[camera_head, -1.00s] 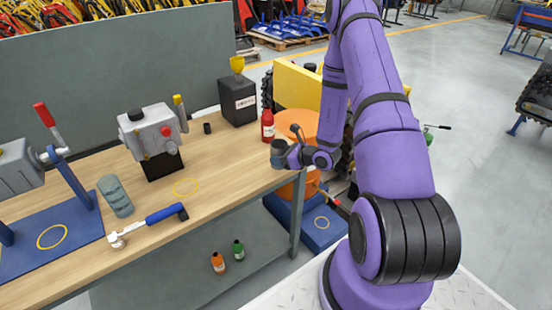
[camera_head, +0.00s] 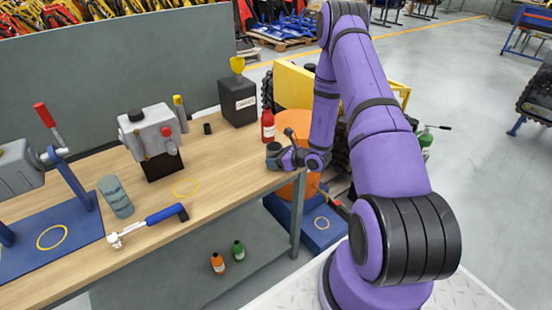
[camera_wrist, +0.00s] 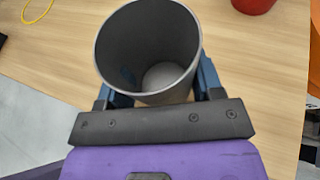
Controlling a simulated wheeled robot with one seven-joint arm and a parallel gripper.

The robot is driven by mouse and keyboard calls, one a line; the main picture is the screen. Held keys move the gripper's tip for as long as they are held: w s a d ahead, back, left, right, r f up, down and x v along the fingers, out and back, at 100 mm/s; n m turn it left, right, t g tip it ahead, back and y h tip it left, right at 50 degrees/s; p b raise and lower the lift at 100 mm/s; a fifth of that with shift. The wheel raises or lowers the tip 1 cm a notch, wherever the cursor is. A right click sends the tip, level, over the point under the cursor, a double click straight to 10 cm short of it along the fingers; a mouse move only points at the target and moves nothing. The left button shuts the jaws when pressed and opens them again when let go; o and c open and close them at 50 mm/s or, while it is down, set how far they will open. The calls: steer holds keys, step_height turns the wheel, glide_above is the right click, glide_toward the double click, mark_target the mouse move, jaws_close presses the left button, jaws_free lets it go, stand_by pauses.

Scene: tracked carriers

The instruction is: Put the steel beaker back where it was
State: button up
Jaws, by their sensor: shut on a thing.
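The steel beaker (camera_wrist: 150,50) is a grey, open-topped cup, upright and empty inside in the wrist view. My gripper (camera_wrist: 160,85) is shut on it, with a blue finger at each side. In the head view the beaker (camera_head: 273,155) is at the right end of the wooden bench (camera_head: 225,165), near the front edge, with my gripper (camera_head: 284,158) on its right side. I cannot tell whether its base touches the wood. A yellow ring outline (camera_head: 186,188) lies on the bench to the left of the beaker; part of a yellow line shows at the wrist view's top left.
A red bottle (camera_head: 267,126) stands just behind the beaker, and a black container with a yellow funnel (camera_head: 238,100) behind that. A blue-handled tool (camera_head: 150,224) lies at the front edge. A second yellow ring (camera_head: 52,237) marks the blue plate. The bench between ring and beaker is clear.

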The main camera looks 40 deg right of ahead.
steer(key=shift+f, duration=0.15)
steer(key=o, duration=1)
